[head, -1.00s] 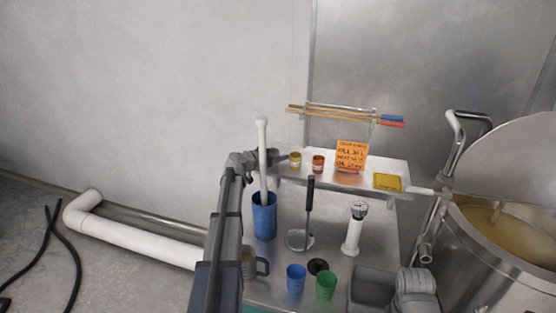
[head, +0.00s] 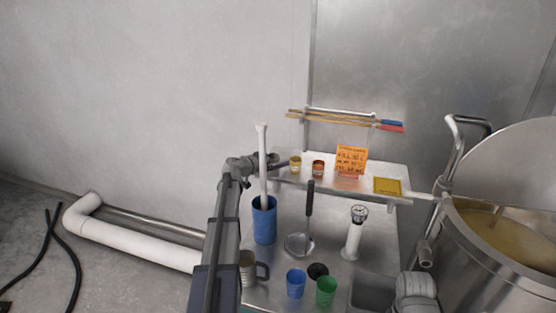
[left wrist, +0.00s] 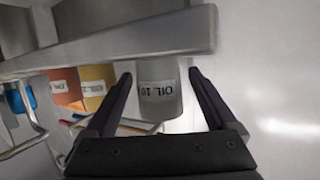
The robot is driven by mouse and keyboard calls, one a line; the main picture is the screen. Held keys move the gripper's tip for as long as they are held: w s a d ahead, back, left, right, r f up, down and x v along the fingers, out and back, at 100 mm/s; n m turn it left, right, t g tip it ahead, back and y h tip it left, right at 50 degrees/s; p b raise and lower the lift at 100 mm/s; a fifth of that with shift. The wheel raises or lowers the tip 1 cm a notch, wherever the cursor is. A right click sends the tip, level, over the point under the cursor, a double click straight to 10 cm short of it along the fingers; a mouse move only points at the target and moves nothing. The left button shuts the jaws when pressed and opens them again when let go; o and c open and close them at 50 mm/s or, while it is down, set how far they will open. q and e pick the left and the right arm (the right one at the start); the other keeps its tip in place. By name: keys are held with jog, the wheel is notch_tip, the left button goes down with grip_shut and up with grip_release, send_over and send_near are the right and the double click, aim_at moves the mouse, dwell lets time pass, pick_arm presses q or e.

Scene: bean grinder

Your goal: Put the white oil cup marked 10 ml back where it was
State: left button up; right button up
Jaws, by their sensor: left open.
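The white oil cup (left wrist: 160,98) shows in the left wrist view, its label reading "OIL 10" with the rest cut off or unclear. It is between the fingers of my left gripper (left wrist: 160,76), which is open, with a gap visible at each side. The cup is against the grey shelf edge in that view. In the head view my left gripper (head: 277,161) is at the left end of the raised metal shelf (head: 372,187); I cannot make out the white cup there. My right gripper is not in view.
A yellow cup (head: 295,165) and an orange-red cup (head: 318,169) stand on the shelf beside my left gripper. Below are a tall blue container (head: 264,222) with a white stick, a ladle (head: 300,243), a blue cup (head: 296,284) and a green cup (head: 326,291).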

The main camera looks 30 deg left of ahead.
pick_arm(q)
jog(key=p+v, duration=0.2)
jog(key=v, duration=0.8)
jog(key=shift+s+r+p, duration=0.15)
jog(key=shift+s+p, duration=0.2)
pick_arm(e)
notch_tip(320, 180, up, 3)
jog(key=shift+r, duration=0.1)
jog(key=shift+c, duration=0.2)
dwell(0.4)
